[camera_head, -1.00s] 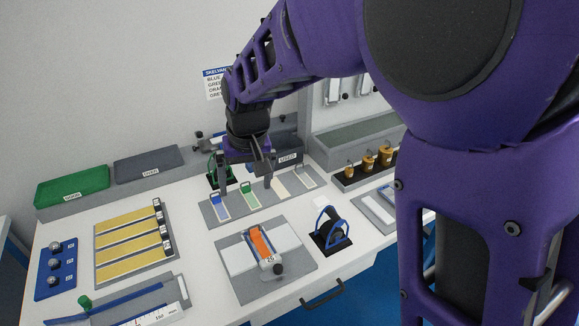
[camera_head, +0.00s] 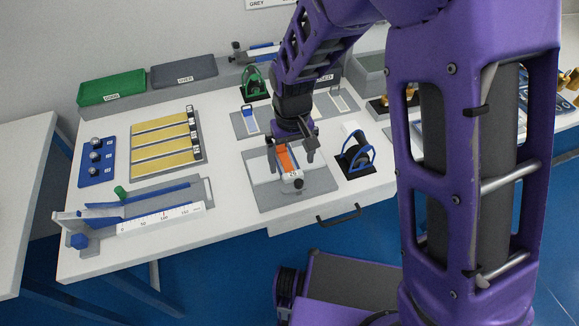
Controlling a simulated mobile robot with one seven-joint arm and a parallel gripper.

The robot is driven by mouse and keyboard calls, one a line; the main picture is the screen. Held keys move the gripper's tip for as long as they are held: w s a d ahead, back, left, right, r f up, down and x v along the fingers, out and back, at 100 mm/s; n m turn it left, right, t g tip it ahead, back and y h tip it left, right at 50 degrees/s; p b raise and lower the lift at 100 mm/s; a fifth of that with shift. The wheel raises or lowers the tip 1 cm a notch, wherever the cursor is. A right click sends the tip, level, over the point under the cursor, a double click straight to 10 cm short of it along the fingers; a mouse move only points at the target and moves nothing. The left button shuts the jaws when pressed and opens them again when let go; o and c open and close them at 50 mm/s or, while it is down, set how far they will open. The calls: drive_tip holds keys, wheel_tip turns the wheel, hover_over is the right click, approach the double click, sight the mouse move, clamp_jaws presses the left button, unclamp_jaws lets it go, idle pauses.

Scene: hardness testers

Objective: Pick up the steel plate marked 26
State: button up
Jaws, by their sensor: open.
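An orange strip (camera_head: 284,161) lies on a grey fixture (camera_head: 315,187) near the table's front edge. A pale block with small dark marks (camera_head: 292,175) sits at its near end; the marks are too small to read surely. I cannot make out a plate that clearly bears the number 26. My gripper (camera_head: 296,150) is open, pointing down just above the far part of the orange strip and partly hiding it. I cannot tell whether the fingers touch anything.
A blue-framed device (camera_head: 358,156) stands close to the right. Yellow strips (camera_head: 165,139), a blue block with knobs (camera_head: 96,166) and a ruler device (camera_head: 150,215) are at left. Green (camera_head: 112,89) and grey (camera_head: 184,74) bins stand at the back.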

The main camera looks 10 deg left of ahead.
sight(293, 174)
drive_tip(key=shift+w+f, duration=0.15)
drive_tip(key=shift+f, duration=1.35)
drive_tip(key=shift+w+f, duration=0.15)
drive_tip(key=shift+f, duration=1.3)
clamp_jaws()
